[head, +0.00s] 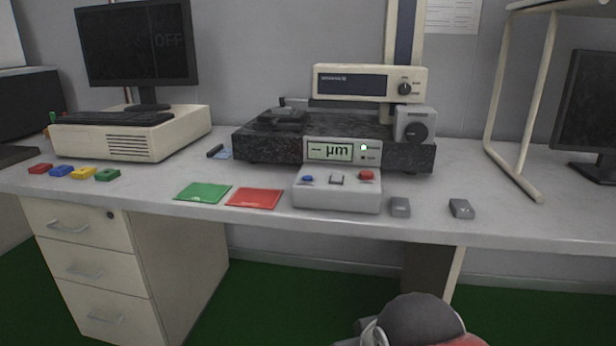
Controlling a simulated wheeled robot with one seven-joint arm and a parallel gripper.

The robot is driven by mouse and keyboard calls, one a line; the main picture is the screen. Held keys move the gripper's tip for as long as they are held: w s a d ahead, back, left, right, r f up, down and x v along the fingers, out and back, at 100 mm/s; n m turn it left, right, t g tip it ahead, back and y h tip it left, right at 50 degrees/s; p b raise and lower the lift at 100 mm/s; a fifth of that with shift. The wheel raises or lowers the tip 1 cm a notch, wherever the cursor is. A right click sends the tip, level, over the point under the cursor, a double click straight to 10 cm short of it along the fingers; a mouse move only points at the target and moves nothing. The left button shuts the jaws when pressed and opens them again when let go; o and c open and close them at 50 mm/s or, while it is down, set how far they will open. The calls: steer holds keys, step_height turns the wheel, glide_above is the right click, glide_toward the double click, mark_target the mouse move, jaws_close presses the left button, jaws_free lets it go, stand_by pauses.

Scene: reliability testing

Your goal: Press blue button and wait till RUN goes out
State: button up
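The blue button (308,179) is a small round cap at the left of the sloped top of a light grey control box (337,200). A pale square key (337,179) is in the middle and a red button (366,175) at the right. The display (330,151) above reads "-- µm". Right of it, a small lamp (364,147) glows bright, white to green; a small reddish lamp (362,156) below looks dim. Their labels are too small to read, so I cannot tell which is RUN. My gripper's fingers are not in view; nothing touches the buttons.
A dark granite measuring instrument (260,143) stands behind the box. Green (203,193) and red (254,198) mats lie left of it, two small grey blocks (400,207) right. A dark rounded part, probably mine, shows at the bottom edge.

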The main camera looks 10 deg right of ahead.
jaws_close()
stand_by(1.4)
